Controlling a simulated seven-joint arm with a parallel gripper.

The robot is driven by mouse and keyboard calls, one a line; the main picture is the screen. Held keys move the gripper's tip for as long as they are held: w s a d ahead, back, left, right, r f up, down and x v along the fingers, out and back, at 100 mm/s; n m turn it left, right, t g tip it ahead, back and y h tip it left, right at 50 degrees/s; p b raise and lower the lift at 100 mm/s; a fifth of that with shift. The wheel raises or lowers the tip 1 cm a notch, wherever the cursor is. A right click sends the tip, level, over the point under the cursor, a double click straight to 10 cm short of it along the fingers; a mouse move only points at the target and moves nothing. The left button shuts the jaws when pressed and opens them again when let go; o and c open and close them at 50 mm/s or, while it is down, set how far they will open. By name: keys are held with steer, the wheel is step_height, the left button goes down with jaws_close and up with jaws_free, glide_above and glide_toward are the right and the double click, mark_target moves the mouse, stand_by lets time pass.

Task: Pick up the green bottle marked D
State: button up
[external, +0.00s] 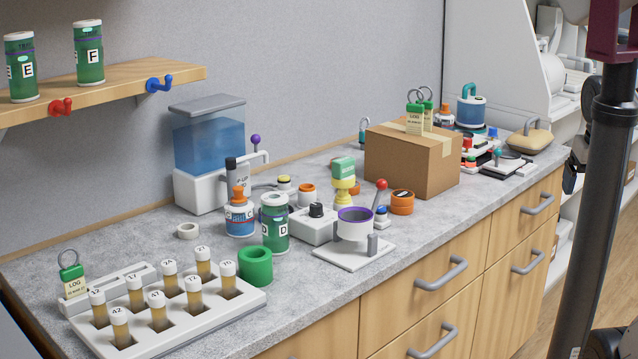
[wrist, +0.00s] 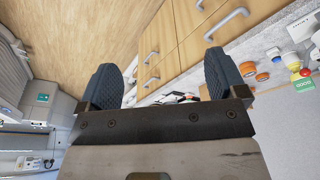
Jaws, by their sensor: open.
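The green bottle marked D (external: 274,225) stands upright on the grey counter, with a white lid and a white label. It is just right of a blue-and-white bottle with an orange cap (external: 239,214) and behind a green ring-shaped cup (external: 255,265). My gripper (wrist: 165,76) shows in the wrist view with its two dark fingers spread wide and nothing between them. It is far from the bottle, over the floor and drawer fronts. I cannot make out the D bottle in the wrist view.
Green bottles E (external: 22,68) and F (external: 89,54) stand on the wall shelf (external: 140,85). A vial rack (external: 190,325) lies in front left. A purple-rimmed cup (external: 354,224) on a white plate and a cardboard box (external: 412,160) are to the right.

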steer(key=w+v, duration=0.1)
steer(key=v, duration=0.3)
steer(key=w+a+r+n+t, duration=0.1)
steer(key=w+a+t, duration=0.1)
steer(key=w+a, duration=0.4)
steer(key=w+a+r+n+t, duration=0.15)
steer(key=w+a, duration=0.25)
steer(key=w, duration=0.5)
steer(key=n+t+y, duration=0.1)
steer(key=n+y, duration=0.8)
steer(key=y, duration=0.3)
glide_above(286, 202)
steer(key=s+d, duration=0.2)
steer(key=d, duration=0.1)
step_height(286, 202, down, 2)
steer(key=f, duration=1.5)
steer(key=shift+d, duration=0.2)
steer(key=shift+r, duration=0.1)
steer(key=shift+a, duration=0.15)
steer(key=shift+x, duration=1.15)
